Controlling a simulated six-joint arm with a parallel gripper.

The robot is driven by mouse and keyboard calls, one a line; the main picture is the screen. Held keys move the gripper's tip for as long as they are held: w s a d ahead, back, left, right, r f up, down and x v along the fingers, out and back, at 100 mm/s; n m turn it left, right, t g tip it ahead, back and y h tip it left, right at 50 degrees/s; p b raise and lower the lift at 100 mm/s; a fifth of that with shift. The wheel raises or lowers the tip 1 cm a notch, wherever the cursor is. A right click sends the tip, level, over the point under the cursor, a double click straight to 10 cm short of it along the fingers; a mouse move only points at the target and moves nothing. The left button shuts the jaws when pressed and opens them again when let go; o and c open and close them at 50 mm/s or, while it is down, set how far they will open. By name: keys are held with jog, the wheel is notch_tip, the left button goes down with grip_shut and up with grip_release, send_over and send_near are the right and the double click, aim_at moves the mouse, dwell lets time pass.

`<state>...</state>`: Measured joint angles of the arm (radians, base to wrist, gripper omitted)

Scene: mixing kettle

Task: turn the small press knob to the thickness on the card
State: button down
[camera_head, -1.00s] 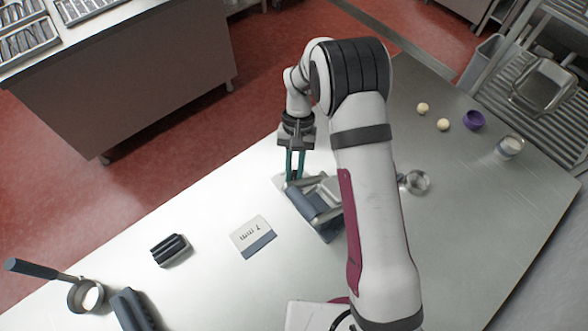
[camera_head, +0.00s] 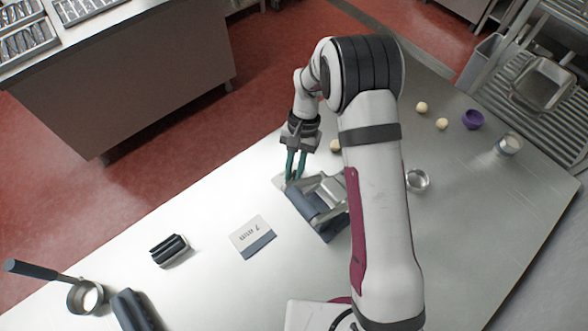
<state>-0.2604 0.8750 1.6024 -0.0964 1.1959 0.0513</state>
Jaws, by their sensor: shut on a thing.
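The press (camera_head: 318,212), with a dark blue-grey body and grey metal parts, stands on the table, partly hidden behind my arm. My gripper (camera_head: 291,179), with green fingers, points down at the press's far left end. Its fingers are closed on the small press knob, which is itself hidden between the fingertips. The white card (camera_head: 250,232) with a blue edge lies left of the press. Its printed text appears to read 7 mm. The knob's setting is not readable.
A dark ridged block (camera_head: 170,250) lies left of the card. A pan with a dark handle (camera_head: 85,296) is at the lower left. A small metal cup (camera_head: 418,180), pale balls (camera_head: 421,107), a purple bowl (camera_head: 473,119) and a jar (camera_head: 509,145) are on the right.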

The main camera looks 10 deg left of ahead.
jog(key=c, duration=0.8)
grip_release()
jog(key=shift+c, duration=0.2)
jog(key=v, duration=1.6)
jog(key=shift+s, duration=0.15)
